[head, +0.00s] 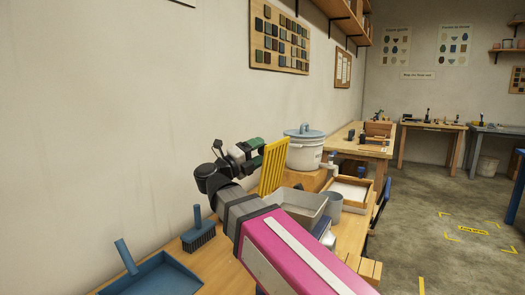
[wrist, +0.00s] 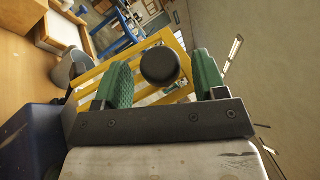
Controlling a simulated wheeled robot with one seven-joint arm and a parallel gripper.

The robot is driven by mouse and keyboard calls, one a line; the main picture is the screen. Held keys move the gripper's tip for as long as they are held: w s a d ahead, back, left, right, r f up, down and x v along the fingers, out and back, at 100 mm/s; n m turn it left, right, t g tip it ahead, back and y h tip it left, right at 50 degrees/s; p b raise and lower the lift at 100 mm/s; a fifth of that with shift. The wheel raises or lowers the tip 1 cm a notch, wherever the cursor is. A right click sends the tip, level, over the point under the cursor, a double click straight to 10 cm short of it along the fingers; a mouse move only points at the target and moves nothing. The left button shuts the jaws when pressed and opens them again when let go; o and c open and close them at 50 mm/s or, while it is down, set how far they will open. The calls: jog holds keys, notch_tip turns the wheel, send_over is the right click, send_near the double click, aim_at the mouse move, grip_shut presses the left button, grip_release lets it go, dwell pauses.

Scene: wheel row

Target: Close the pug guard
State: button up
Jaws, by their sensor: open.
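The yellow slatted guard (head: 272,168) stands up steeply on the bench beside the wall, just right of my gripper in the head view. In the wrist view its yellow bars (wrist: 110,68) slant behind my gripper's fingers. A round black knob (wrist: 159,65) shows in front of the bars, between the two fingers. My gripper (head: 248,153) is open with green ribbed fingers, also seen in the wrist view (wrist: 163,80). The fingers appear on either side of the knob, with gaps showing; I cannot tell the depth. The machine under the guard is mostly hidden by my arm.
A lidded white pot (head: 304,152) stands behind the guard. A grey tub (head: 298,203), a grey cup (head: 331,203) and a wooden tray (head: 350,190) are to the right. A brush (head: 198,236) and a blue dustpan (head: 160,278) lie at front left. The wall is close at left.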

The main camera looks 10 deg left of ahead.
jog(key=shift+x, duration=1)
grip_shut()
jog(key=shift+w+d, duration=0.1)
